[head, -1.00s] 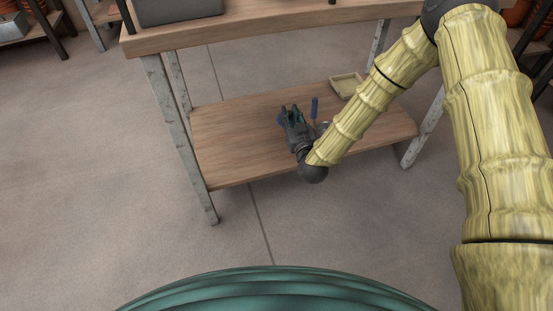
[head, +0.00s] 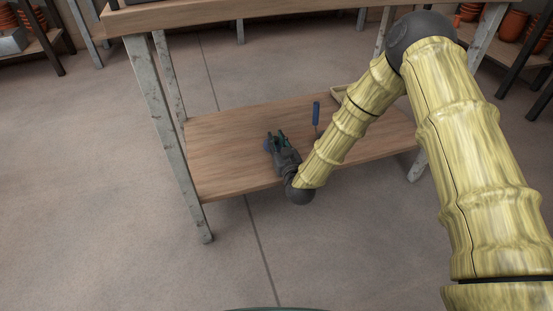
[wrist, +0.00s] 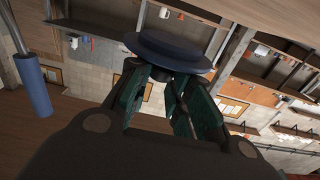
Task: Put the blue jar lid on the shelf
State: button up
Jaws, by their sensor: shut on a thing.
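My gripper (head: 276,143) is over the lower wooden shelf (head: 225,150) of the workbench, near its front middle. In the wrist view my gripper (wrist: 165,75) is shut on the blue jar lid (wrist: 168,52), a dark blue disc held at the fingertips. In the head view only a small blue bit of the lid (head: 267,147) shows at the left of the fingers; the rest is hidden by the gripper. I cannot tell whether the lid touches the shelf.
A blue-handled tool (head: 316,113) stands upright on the shelf to the right of my gripper; its blue handle (wrist: 33,85) shows at left in the wrist view. The shelf's left part is clear. A metal leg (head: 168,130) bounds it.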

jog(key=shift+f+b, duration=1.3)
jog(key=shift+f, duration=1.8)
jog(key=shift+f, duration=0.1)
jog(key=o, duration=0.9)
jog(key=shift+s, duration=0.15)
jog(key=shift+p+v, duration=2.9)
jog(key=shift+v, duration=3)
